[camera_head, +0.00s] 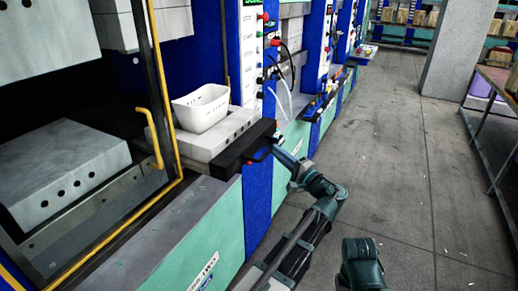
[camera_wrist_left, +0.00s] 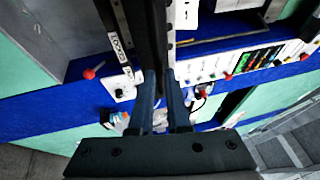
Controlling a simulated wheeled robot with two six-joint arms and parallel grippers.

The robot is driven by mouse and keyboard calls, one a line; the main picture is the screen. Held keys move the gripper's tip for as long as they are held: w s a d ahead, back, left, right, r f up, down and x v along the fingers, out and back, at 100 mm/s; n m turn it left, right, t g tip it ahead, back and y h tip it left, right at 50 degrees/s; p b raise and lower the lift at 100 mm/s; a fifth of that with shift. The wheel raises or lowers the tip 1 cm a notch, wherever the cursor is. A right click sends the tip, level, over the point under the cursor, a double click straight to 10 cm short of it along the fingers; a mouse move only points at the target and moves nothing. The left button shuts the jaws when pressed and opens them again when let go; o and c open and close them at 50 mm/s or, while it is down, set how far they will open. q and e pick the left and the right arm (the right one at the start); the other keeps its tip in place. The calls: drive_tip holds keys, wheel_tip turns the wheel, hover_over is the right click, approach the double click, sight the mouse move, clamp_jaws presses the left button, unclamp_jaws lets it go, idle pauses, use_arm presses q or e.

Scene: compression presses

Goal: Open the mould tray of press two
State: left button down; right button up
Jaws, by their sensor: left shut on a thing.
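The mould tray (camera_head: 208,139) of press two is a pale grey block with round holes in its side. A black bar (camera_head: 232,158) runs across its front edge. A white plastic basket (camera_head: 201,108) stands on the tray. My left gripper (camera_head: 277,139) is at the right end of the black bar. In the left wrist view, its two fingers (camera_wrist_left: 166,112) are shut on the black bar (camera_wrist_left: 150,35). The fingers hide part of the bar.
A teal panel (camera_head: 195,262) with lettering lies below the tray. A yellow pipe and black post (camera_head: 158,95) stand left of it. A control panel (camera_head: 249,60) stands behind. Clear floor (camera_head: 400,170) lies to the right, with a pillar (camera_head: 460,48) and metal table.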

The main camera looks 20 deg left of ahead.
use_arm(q)
drive_tip(key=d, duration=0.6)
drive_tip(key=shift+r, duration=0.3)
use_arm(e)
drive_tip(key=shift+d, duration=0.1)
use_arm(q)
drive_tip(key=c, duration=0.9)
unclamp_jaws()
drive_tip(key=shift+s, duration=0.1)
